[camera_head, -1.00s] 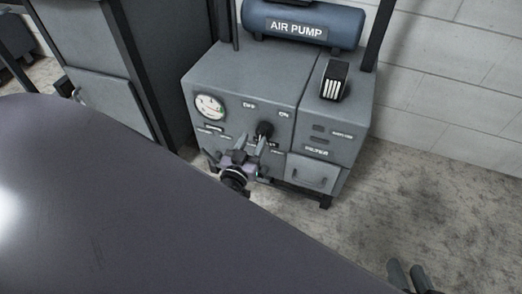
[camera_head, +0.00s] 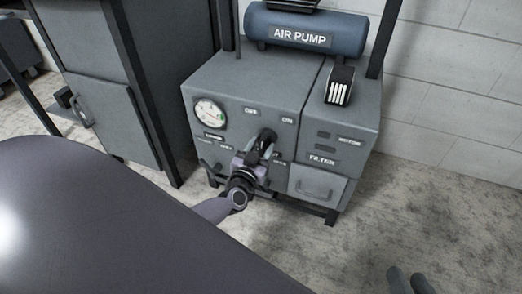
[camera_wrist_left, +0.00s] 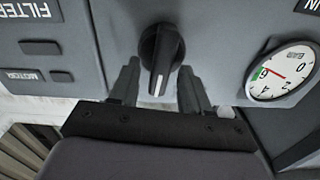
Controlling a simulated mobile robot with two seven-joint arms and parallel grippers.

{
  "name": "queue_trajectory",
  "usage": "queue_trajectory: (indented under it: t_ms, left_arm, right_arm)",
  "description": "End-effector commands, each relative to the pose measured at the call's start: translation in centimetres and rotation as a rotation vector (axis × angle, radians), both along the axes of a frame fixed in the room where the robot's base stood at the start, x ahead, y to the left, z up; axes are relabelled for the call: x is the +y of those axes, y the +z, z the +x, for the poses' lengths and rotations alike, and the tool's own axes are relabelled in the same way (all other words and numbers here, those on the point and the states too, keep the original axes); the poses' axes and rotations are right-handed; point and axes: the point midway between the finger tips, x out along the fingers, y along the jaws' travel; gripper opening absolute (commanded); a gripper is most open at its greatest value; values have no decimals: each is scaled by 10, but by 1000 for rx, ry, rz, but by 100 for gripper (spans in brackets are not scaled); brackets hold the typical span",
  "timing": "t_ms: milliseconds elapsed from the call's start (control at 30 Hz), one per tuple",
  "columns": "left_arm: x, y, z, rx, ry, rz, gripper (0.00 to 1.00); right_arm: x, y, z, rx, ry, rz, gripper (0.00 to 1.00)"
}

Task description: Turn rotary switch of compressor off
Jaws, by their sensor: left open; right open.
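The black rotary switch (camera_head: 267,138) sits on the front panel of the grey compressor (camera_head: 240,85), below the OFF and ON labels. My left gripper (camera_head: 259,152) is open at the switch, with one finger on each side of it. In the left wrist view, the switch (camera_wrist_left: 160,55) shows between and just beyond the open fingers (camera_wrist_left: 159,72), its white mark pointing down toward the gripper. I cannot tell whether the fingers touch it. My right gripper (camera_head: 410,279) is partly in view at the bottom right, open and empty, away from the compressor.
A round pressure gauge (camera_head: 210,112) is left of the switch; it also shows in the left wrist view (camera_wrist_left: 282,73). A grey cabinet (camera_head: 108,90) stands left. Floor at right is clear.

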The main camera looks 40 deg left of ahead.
Motion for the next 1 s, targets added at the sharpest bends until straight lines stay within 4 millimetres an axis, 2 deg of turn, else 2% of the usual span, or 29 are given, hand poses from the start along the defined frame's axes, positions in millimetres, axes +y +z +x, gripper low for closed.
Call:
queue_trajectory:
  t_ms: [267,300,367,400,433,767,1000]
  left_arm:
    - [1,0,2,0,0,0,47]
    - [1,0,2,0,0,0,40]
    - [1,0,2,0,0,0,21]
    - [1,0,2,0,0,0,8]
    - [1,0,2,0,0,0,0]
    - [1,1,2,-5,1,-18,0]
    - [2,1,2,-29,2,-126,0]
  right_arm:
    - [0,0,0,-1,1,3,43]
    - [1,0,0,-1,1,3,43]
    - [1,1,0,-1,1,3,43]
    - [1,1,0,-2,1,2,43]
    - [1,1,0,-3,1,2,43]
    - [0,1,0,-3,2,3,43]
    - [2,3,0,5,4,11,43]
